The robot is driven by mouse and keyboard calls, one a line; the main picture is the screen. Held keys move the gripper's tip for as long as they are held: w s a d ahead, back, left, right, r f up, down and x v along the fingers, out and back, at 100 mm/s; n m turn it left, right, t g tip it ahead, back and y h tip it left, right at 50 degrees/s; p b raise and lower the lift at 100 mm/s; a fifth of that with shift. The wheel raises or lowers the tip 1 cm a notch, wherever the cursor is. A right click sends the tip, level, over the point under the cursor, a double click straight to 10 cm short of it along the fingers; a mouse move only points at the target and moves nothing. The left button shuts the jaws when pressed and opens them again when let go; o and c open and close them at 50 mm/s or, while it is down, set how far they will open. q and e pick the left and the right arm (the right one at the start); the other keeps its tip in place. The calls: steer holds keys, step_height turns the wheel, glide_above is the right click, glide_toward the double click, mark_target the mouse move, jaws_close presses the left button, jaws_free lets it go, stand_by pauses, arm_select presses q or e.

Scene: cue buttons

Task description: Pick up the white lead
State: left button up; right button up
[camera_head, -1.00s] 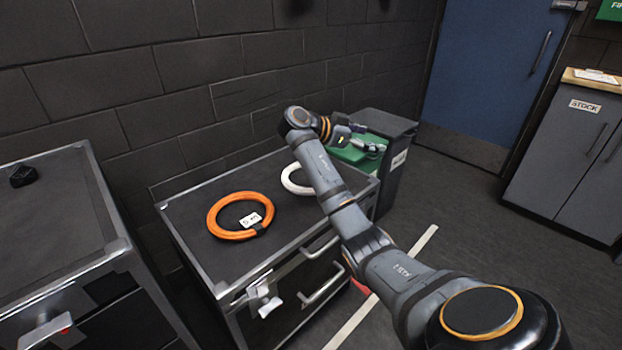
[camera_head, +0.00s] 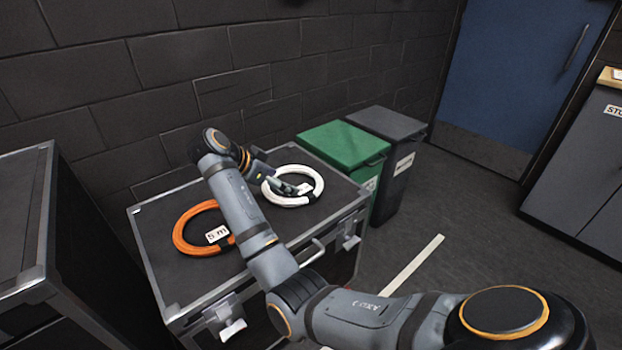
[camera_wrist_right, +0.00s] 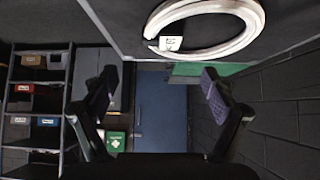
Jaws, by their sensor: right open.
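The white lead (camera_head: 318,180) is a coiled ring with a small label, lying flat on the dark top of a flight case (camera_head: 160,275). In the right wrist view the white lead (camera_wrist_right: 252,30) shows at the top, beyond the fingertips. My right gripper (camera_head: 284,187) is beside the coil's left part in the head view and overlaps it there; I cannot tell if they touch. In the wrist view my right gripper (camera_wrist_right: 160,88) is open, with nothing between its fingers. My left gripper is not in view.
An orange coiled lead (camera_head: 183,230) lies left of the white one, partly behind my arm. A green bin (camera_head: 342,140) and a grey bin (camera_head: 392,124) stand beyond the case. Another case (camera_head: 25,200) stands at left. A dark brick wall runs behind.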

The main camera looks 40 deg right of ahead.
mark_target(305, 190)
steer(key=b+x, duration=0.1)
steer(key=x, duration=0.4)
steer(key=shift+d+f, duration=0.1)
steer(key=x, duration=0.1)
steer(key=b+x, duration=0.1)
steer(key=x, duration=0.2)
steer(key=shift+w+f, duration=0.15)
steer(key=shift+w, duration=0.15)
steer(key=shift+d+f, duration=0.25)
steer(key=shift+d, duration=0.1)
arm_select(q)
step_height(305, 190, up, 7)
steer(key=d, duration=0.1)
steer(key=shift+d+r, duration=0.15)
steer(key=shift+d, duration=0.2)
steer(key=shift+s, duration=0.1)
arm_select(e)
steer(key=shift+c, duration=0.3)
steer(key=c, duration=1.7)
steer(key=shift+w+r, duration=0.1)
steer(key=shift+r, duration=0.05)
jaws_close()
